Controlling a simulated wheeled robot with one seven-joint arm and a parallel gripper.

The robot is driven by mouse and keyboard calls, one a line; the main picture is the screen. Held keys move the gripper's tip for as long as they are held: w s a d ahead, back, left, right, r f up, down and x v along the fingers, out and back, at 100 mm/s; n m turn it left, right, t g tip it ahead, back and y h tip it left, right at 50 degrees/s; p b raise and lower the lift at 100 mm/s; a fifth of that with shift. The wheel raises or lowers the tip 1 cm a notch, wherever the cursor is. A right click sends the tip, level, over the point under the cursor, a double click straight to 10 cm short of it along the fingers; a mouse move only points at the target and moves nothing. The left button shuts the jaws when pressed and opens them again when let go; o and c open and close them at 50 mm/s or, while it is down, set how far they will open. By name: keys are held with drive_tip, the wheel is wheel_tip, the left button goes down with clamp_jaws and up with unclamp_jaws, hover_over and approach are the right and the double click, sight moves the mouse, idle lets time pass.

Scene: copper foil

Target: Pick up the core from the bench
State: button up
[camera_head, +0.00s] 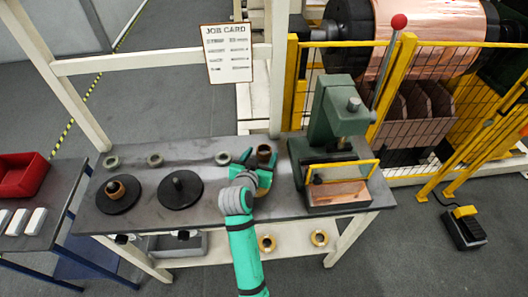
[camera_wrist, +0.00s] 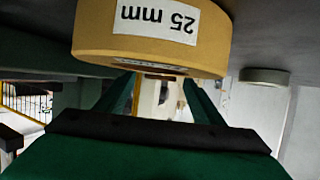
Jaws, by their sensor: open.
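A brown core (camera_head: 264,150) stands on the bench (camera_head: 215,208) between the middle of its top and the green press. In the wrist view a tan core (camera_wrist: 150,48) with an upside-down white "25 mm" label fills the top, close in front of my gripper. My gripper (camera_head: 257,168) is low over the bench at the core, its green fingers open and spread towards it. In the wrist view the fingers (camera_wrist: 162,98) show below the core, with a gap between them. I cannot tell whether they touch the core.
A green press (camera_head: 335,125) stands right of the core. Left are a black disc (camera_head: 180,191) with a bare spindle, another disc (camera_head: 118,203) bearing a core, and grey rings (camera_head: 155,160). Copper-coloured rings (camera_head: 267,243) lie on the lower shelf. A job card (camera_head: 228,54) hangs above.

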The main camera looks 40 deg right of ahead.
drive_tip(key=shift+x, duration=0.9)
drive_tip(key=shift+w, duration=0.1)
drive_tip(key=c, duration=1.1)
